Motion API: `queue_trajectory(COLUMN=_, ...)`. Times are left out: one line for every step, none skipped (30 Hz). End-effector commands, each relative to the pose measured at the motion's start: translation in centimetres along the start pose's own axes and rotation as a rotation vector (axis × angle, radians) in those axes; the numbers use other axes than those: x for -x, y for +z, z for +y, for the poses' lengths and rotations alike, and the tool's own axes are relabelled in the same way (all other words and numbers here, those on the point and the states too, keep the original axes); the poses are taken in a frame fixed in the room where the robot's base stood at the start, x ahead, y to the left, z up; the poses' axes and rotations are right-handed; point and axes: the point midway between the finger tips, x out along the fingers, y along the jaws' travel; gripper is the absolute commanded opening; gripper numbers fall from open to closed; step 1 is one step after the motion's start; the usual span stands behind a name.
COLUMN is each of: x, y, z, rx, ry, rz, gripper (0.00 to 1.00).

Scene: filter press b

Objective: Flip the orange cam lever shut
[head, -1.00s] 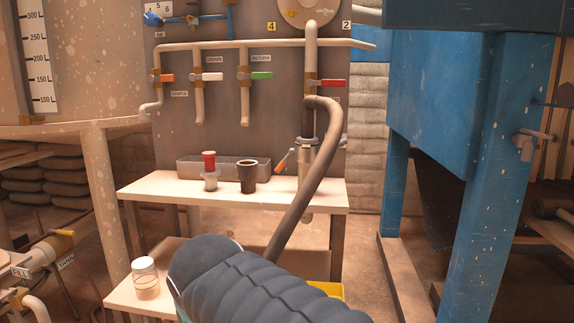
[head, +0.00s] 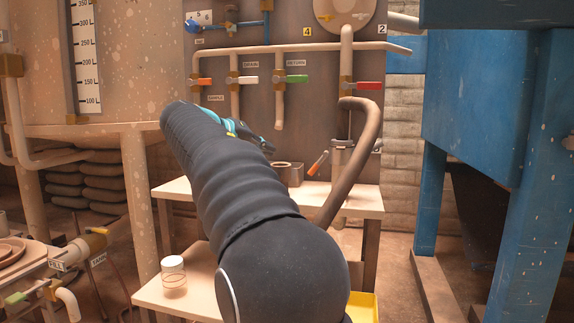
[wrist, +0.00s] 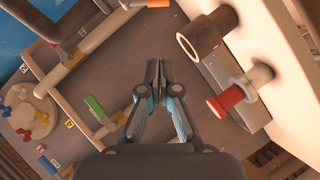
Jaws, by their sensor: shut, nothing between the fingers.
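The orange cam lever (head: 318,163) sticks out at a slant from the left side of the coupling (head: 342,147) at the hose end, above the white table. In the wrist view an orange piece that looks like this lever (wrist: 158,3) is cut off at the top edge. My gripper (head: 268,147) is left of the lever and apart from it in the head view, partly hidden by my arm. In the wrist view my gripper's fingers (wrist: 156,72) are together with nothing between them, in front of the grey panel.
The grey hose (head: 368,140) curves down right of the coupling. The panel carries a green-handled valve (head: 295,79) and a red-handled valve (head: 368,86). A dark cup (wrist: 205,38) and a red-capped fitting (wrist: 228,98) stand by a grey tray. A blue frame (head: 545,180) stands right.

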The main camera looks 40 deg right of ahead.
Motion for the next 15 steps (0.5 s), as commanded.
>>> queue_trajectory(x=-0.4, y=-0.1, z=0.1, rx=-0.002, ry=0.005, rz=-0.001, gripper=0.0)
queue_trajectory(x=-0.6, y=-0.1, z=0.1, rx=-0.002, ry=0.005, rz=-0.001, gripper=0.0)
queue_trajectory(x=-1.1, y=-0.1, z=0.1, rx=-0.002, ry=0.005, rz=-0.001, gripper=0.0)
queue_trajectory(x=-1.5, y=0.0, z=0.1, rx=-0.002, ry=0.005, rz=-0.002, gripper=0.0)
queue_trajectory(x=-1.9, y=0.0, z=0.1, rx=-0.001, ry=0.005, rz=-0.002, gripper=0.0)
queue_trajectory(x=-2.6, y=0.0, z=0.1, rx=-0.001, ry=0.004, rz=-0.003, gripper=0.0)
queue_trajectory(x=-3.2, y=0.0, z=0.1, rx=-0.001, ry=0.004, rz=-0.002, gripper=0.0)
queue_trajectory(x=-3.7, y=0.0, z=0.0, rx=0.0, ry=0.005, rz=-0.003, gripper=0.0)
queue_trajectory(x=-4.5, y=0.0, z=0.0, rx=0.0, ry=0.004, rz=-0.003, gripper=0.0)
queue_trajectory(x=-5.0, y=0.0, z=0.1, rx=0.0, ry=0.004, rz=-0.003, gripper=0.0)
queue_trajectory(x=-5.6, y=0.1, z=0.1, rx=-0.001, ry=0.004, rz=-0.003, gripper=0.0)
queue_trajectory(x=-6.3, y=0.0, z=0.1, rx=0.0, ry=0.004, rz=-0.002, gripper=0.0)
queue_trajectory(x=-6.9, y=0.0, z=0.1, rx=-0.001, ry=0.004, rz=-0.002, gripper=0.0)
queue_trajectory(x=-7.5, y=0.1, z=0.1, rx=0.0, ry=0.004, rz=-0.003, gripper=0.0)
queue_trajectory(x=-8.2, y=0.0, z=0.0, rx=0.0, ry=0.003, rz=-0.002, gripper=0.0)
